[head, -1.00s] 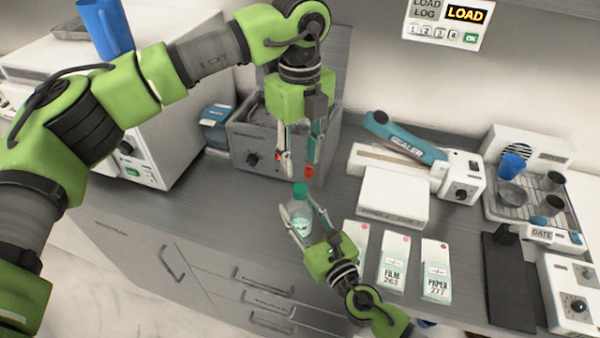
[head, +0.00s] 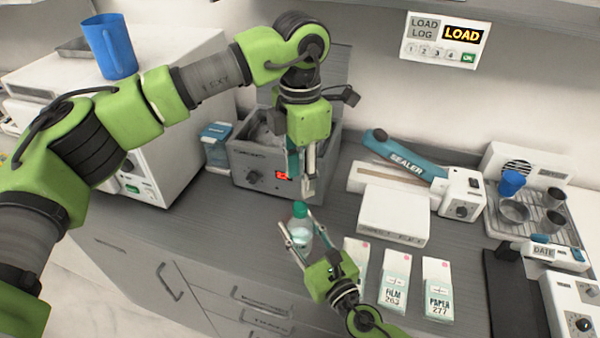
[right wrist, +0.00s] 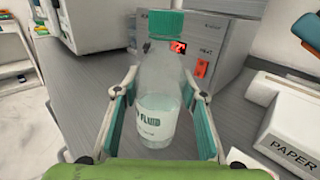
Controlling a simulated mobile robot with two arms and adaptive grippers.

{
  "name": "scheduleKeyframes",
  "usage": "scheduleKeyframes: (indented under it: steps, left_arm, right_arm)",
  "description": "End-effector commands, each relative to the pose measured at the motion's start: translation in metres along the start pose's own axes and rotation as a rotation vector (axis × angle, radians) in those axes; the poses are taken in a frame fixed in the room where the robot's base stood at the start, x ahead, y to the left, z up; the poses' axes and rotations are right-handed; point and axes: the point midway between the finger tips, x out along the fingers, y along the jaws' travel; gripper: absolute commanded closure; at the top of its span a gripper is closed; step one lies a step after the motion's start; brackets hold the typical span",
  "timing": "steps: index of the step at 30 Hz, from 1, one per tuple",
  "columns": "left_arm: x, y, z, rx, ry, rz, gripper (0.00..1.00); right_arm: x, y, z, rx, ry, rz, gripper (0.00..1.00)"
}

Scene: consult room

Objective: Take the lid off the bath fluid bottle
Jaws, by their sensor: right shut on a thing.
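The bath fluid bottle (head: 300,235) is clear, with a white label reading "FLUID" and a green lid (head: 300,209) on its top. My right gripper (head: 299,228) is shut on the bottle's body from the front. In the right wrist view, the bottle (right wrist: 158,90) looks upright between the fingers, with its lid (right wrist: 165,23) clear of them. I cannot tell whether its base touches the counter. My left gripper (head: 303,188) points down just above the lid. Its two fingers show apart, almost one behind the other, with nothing seen between them.
A grey bath unit (head: 255,175) with a red display stands behind the bottle. A white box (head: 393,215), the sealer (head: 405,163) and the film (head: 395,280) and paper (head: 437,288) packs are to the right. Bare counter (head: 235,225) lies left of the bottle.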

Motion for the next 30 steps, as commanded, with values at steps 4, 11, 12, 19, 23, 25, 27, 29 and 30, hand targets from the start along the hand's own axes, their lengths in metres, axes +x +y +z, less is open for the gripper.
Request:
scheduleKeyframes:
  steps: [4, 11, 12, 19, 23, 25, 27, 29, 30]
  left_arm:
    - [0.0001, -0.0001, 0.0001, 0.260, 0.000, 0.000, 0.66]
    - [0.0001, -0.0001, 0.0001, 0.667, 0.000, 0.000, 0.66]
    - [0.0001, -0.0001, 0.0001, 0.738, 0.000, 0.000, 0.66]
    - [0.0001, -0.0001, 0.0000, 1.144, 0.000, 0.000, 0.66]
    - [0.0001, -0.0001, 0.0000, 1.375, 0.000, 0.000, 0.66]
    - [0.0001, -0.0001, 0.0000, 1.499, 0.000, 0.000, 0.66]
    - [0.0001, -0.0001, -0.0001, 1.622, 0.000, 0.000, 0.66]
    - [0.0001, -0.0001, -0.0001, 1.728, 0.000, 0.000, 0.66]
    - [0.0001, -0.0001, -0.0001, 1.799, 0.000, 0.000, 0.66]
  right_arm:
    - [-0.0003, 0.0002, -0.0011, 0.000, 0.002, 0.000, 1.00]
    - [-0.0004, 0.0003, -0.0012, 0.000, 0.002, 0.001, 1.00]
    - [-0.0004, 0.0003, -0.0012, 0.000, 0.002, 0.001, 1.00]
    - [-0.0004, 0.0003, -0.0012, 0.001, 0.002, 0.001, 1.00]
    - [-0.0004, 0.0003, -0.0013, 0.001, 0.002, 0.001, 1.00]
    - [-0.0004, 0.0003, -0.0013, 0.001, 0.002, 0.001, 1.00]
    - [-0.0004, 0.0003, -0.0014, 0.001, 0.002, 0.001, 1.00]
    - [-0.0004, 0.0004, -0.0014, 0.001, 0.002, 0.001, 1.00]
    - [-0.0004, 0.0004, -0.0014, 0.001, 0.002, 0.001, 1.00]
